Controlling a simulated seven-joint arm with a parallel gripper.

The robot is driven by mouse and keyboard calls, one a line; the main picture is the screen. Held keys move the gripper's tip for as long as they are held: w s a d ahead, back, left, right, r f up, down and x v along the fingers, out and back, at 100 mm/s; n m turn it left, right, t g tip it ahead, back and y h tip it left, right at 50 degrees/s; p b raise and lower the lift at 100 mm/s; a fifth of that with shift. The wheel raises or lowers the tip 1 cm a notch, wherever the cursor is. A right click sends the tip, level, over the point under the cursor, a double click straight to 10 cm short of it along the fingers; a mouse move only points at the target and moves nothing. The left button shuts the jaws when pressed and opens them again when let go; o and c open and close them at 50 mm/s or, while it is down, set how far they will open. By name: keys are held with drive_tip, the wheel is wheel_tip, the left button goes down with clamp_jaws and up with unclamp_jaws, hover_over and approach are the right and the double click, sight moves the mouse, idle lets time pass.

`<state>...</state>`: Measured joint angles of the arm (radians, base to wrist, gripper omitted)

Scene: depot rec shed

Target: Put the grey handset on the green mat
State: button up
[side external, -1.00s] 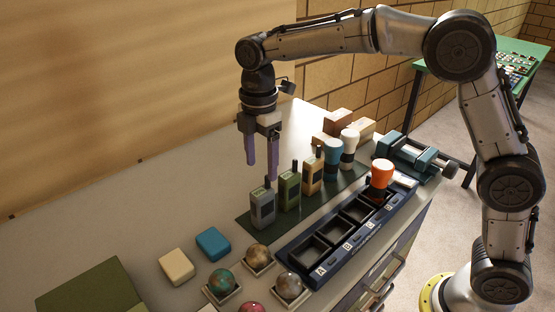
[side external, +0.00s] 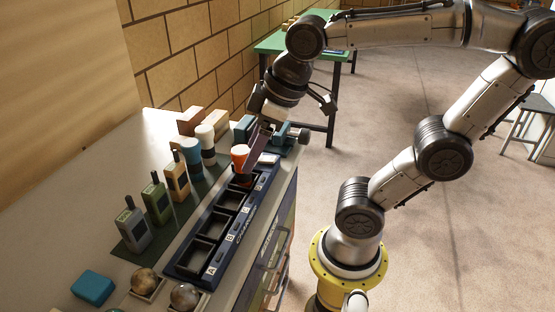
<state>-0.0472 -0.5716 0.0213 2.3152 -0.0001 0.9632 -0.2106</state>
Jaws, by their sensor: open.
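The grey handset (side external: 135,231), with a dark antenna, stands upright at the near end of a dark green mat (side external: 202,196), to the left of the charger rack. Green (side external: 158,204) and tan (side external: 178,178) handsets stand in a row behind it on the same mat. My gripper (side external: 254,151) is well away from the grey handset, at the far end of the rack. Its purple fingers point down, tilted, close beside an orange-topped item (side external: 239,154). The jaws are open; I cannot tell whether they touch or straddle the orange item.
The dark blue rack (side external: 190,273) has several empty square slots. Blue-topped (side external: 191,149) and white-topped (side external: 206,134) items stand behind the handsets. A teal vise (side external: 281,134) is at the far end. A blue block (side external: 94,288) and marbled balls (side external: 145,281) are near the front.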

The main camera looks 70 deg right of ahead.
drive_tip(key=s+f+m, duration=0.1)
drive_tip(key=s+m, duration=0.1)
drive_tip(key=s, duration=0.1)
drive_tip(key=s+d+f+m, duration=0.1)
drive_tip(key=shift+s+f+t, duration=0.15)
drive_tip(key=shift+f+t, duration=0.2)
drive_tip(key=shift+t, duration=0.05)
